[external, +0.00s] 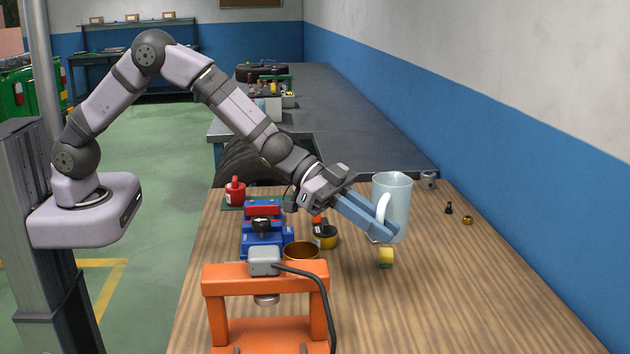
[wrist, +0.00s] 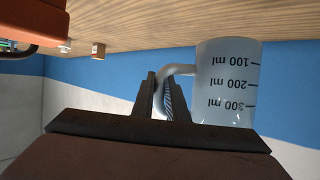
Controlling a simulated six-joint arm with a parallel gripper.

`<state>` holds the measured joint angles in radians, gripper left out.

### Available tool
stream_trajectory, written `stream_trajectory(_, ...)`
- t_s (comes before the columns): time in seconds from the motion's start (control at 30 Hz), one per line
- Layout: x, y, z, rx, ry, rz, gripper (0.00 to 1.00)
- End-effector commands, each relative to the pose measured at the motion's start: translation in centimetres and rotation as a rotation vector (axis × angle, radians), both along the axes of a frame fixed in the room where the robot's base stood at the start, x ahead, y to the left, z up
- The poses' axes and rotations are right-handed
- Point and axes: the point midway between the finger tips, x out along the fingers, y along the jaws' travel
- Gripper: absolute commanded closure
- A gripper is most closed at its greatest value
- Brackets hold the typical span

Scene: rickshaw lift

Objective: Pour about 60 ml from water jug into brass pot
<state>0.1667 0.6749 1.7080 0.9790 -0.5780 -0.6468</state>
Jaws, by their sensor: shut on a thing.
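The water jug (external: 398,195) is a pale, translucent mug-like vessel standing upright over the right part of the wooden table. My gripper (external: 382,226) is shut on its handle. The wrist view shows the jug (wrist: 226,85) upside down, with 100, 200 and 300 ml marks, and my gripper (wrist: 163,90) around the handle. I cannot tell the water level, or whether the jug's base touches the table. The brass pot (external: 301,251) is a round, open, gold-coloured vessel left of the jug, partly hidden behind the orange frame.
An orange frame (external: 265,276) with a grey top block and black cable stands in front. A blue machine (external: 264,238), a yellow-black tin (external: 326,238) and a red can (external: 235,192) are near the pot. The table's right front is clear.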

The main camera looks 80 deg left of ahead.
Motion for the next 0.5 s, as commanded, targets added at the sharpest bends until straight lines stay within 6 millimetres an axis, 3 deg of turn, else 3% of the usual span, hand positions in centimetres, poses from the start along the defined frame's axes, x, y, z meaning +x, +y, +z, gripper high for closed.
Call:
stream_trajectory(0.2, -4.1, 5.2, -2.8, 0.006, 0.001, -0.029, 1.0)
stream_trajectory(0.5, -10.8, 10.4, -4.6, 0.006, -0.016, -0.037, 1.0)
